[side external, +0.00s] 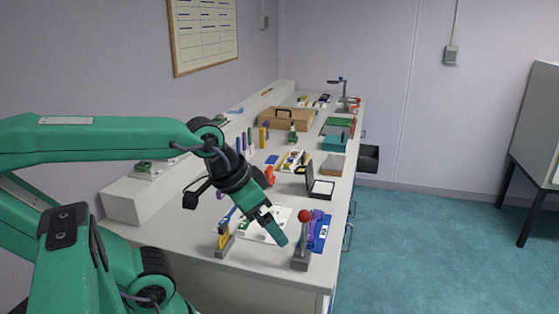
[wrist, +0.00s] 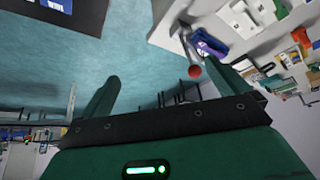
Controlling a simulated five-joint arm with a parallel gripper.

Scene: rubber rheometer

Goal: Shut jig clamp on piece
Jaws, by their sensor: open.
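What looks like the jig clamp is a grey block (side external: 300,259) with an upright lever topped by a red ball knob (side external: 305,216), at the near right corner of the bench. The red knob also shows in the wrist view (wrist: 194,71), just left of my right-hand finger's tip. My gripper (side external: 279,238) is above the bench, left of the clamp and apart from it. In the wrist view its fingers (wrist: 160,88) are spread with nothing between them. A purple part (side external: 315,224) stands behind the clamp; I cannot tell whether a piece sits in the jig.
A blue tray (side external: 321,239) lies right of the clamp, near the bench edge. A yellow-and-grey stand (side external: 225,242) is left of my gripper.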

